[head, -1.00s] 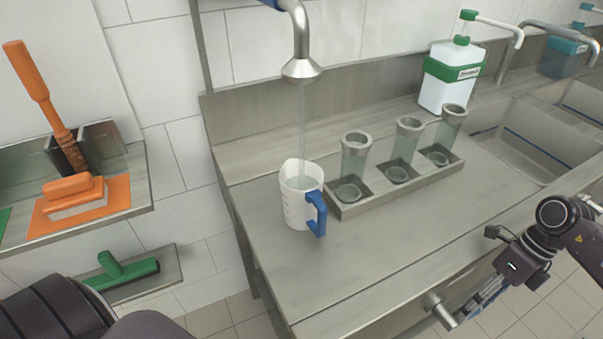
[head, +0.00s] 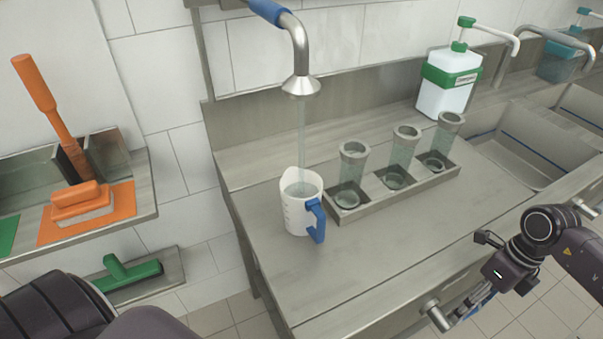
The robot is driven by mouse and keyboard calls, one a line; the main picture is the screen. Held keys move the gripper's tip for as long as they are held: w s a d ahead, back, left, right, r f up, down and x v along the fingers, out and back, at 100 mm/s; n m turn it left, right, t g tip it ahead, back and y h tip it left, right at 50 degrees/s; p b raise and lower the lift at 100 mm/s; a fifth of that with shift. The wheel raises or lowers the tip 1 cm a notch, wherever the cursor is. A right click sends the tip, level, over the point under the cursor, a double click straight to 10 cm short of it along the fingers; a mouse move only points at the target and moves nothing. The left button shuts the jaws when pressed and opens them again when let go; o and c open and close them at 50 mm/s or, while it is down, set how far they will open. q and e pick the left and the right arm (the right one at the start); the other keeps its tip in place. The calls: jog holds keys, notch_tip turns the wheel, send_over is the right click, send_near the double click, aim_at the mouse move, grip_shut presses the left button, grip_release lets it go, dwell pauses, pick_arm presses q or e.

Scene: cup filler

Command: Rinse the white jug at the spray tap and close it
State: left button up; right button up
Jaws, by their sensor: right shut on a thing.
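The white jug (head: 298,214) with a blue handle (head: 317,221) stands upright on the steel counter, under the spray tap (head: 301,84). A stream of water (head: 302,130) falls from the tap head into the jug's open top. My right gripper (head: 460,312) is low at the counter's front edge, beside a metal valve stub (head: 437,314). It is shut on a lever there, with a little blue showing between the fingers. The fingers hide most of the lever. My left gripper is out of view.
A steel rack (head: 400,194) with three glass tubes stands right of the jug. A white and green dispenser bottle (head: 446,92) stands behind it, with sinks (head: 520,150) to the right. The counter front is clear. A side shelf (head: 145,203) holds orange brushes.

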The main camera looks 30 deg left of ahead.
jog(key=shift+r+t+h+p, duration=0.4)
jog(key=shift+r+t, duration=0.1)
jog(key=shift+t, duration=0.1)
jog(key=shift+s+r+t+h+p, duration=0.15)
jog(key=shift+r+t+h+p, duration=0.15)
jog(key=shift+r+t+p, duration=0.1)
jog(key=shift+r, duration=0.1)
jog(key=shift+o, duration=0.2)
jog(key=shift+a, duration=0.1)
jog(key=shift+r+t+h, duration=0.2)
jog(key=shift+t+h, duration=0.1)
jog(key=shift+t, duration=0.1)
